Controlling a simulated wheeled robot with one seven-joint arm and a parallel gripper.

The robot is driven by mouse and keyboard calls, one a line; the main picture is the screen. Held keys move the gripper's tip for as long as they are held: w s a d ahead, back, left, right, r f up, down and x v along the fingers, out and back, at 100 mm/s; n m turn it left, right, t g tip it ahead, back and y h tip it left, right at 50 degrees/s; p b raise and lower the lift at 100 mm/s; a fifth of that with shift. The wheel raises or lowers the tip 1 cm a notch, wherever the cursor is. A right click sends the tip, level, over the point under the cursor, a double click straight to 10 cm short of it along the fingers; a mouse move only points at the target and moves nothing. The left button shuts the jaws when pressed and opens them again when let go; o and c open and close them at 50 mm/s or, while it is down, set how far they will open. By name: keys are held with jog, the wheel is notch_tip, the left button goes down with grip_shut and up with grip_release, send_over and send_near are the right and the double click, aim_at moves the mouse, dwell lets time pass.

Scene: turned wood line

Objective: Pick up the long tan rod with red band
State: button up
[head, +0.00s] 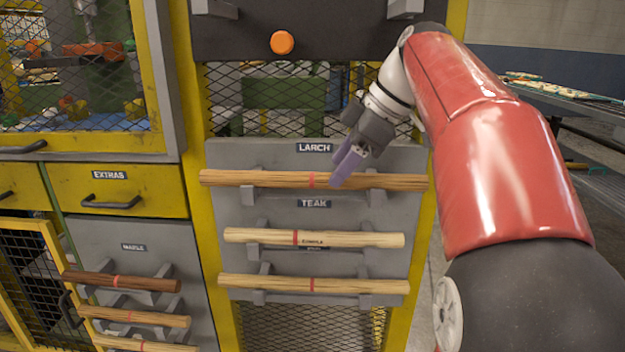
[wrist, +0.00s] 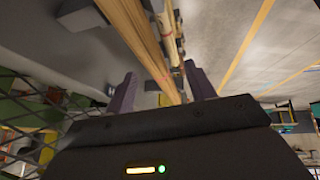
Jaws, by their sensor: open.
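The long tan rod with a red band (head: 255,179) lies level across the top supports of the grey rack panel, under the LARCH label. Its red band sits near its middle. My gripper (head: 342,178) is open at this rod, just right of the band, with its purple fingers over a short stretch of it. In the wrist view the rod (wrist: 145,32) runs down between the two open fingers (wrist: 160,85). I cannot tell whether the fingers touch it.
Two shorter, paler red-banded rods (head: 350,239) (head: 340,286) lie on supports below. Another rack at lower left holds a dark rod (head: 150,284) and lighter ones. The EXTRAS drawer (head: 120,188) is shut. Metal mesh (head: 265,100) and an orange button (head: 282,42) are above the top rod.

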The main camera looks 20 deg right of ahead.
aim_at(319, 173)
jog(key=shift+w+a, duration=0.4)
jog(key=shift+a, duration=0.25)
jog(key=shift+w+a, duration=0.35)
jog(key=shift+a, duration=0.25)
jog(key=shift+x, duration=0.75)
jog(key=shift+w+a+f, duration=0.15)
jog(key=shift+w+f, duration=0.05)
jog(key=shift+f, duration=0.4)
jog(key=shift+c, duration=0.4)
jog(key=c, duration=1.1)
